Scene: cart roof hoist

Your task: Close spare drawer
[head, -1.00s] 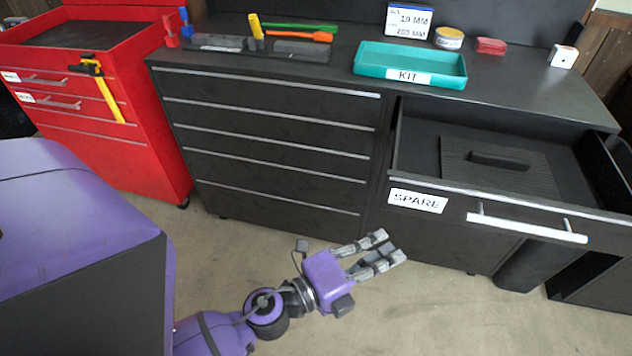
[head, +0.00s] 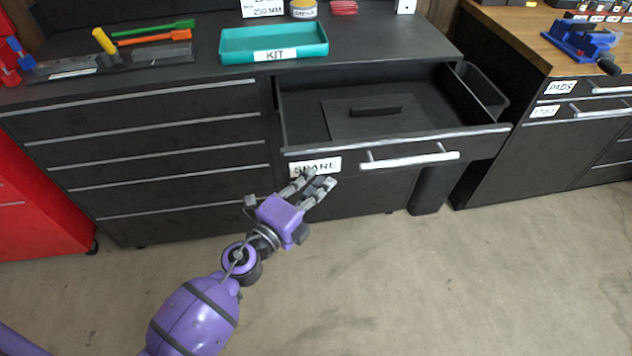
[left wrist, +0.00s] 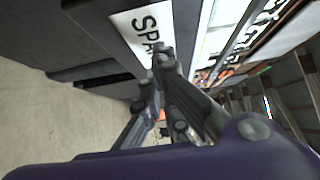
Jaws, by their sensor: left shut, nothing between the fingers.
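The spare drawer (head: 420,141) is pulled out from the dark cabinet, with a silver bar handle (head: 410,159) and a white SPARE label (head: 315,166) on its front. A dark block with a raised grip (head: 374,112) lies inside it. My left gripper (head: 319,184) is shut and empty, in front of the label's lower edge. In the left wrist view the label (left wrist: 148,32) shows just beyond the fingers (left wrist: 163,75). I cannot tell whether the fingertips touch the drawer front. My right gripper is not in view.
A teal KIT tray (head: 273,44) stands on the cabinet top. A dark bin (head: 434,188) stands below the drawer's right end. A wooden-topped bench (head: 540,40) is at the right, a red cabinet (head: 40,215) at the left. The floor in front is clear.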

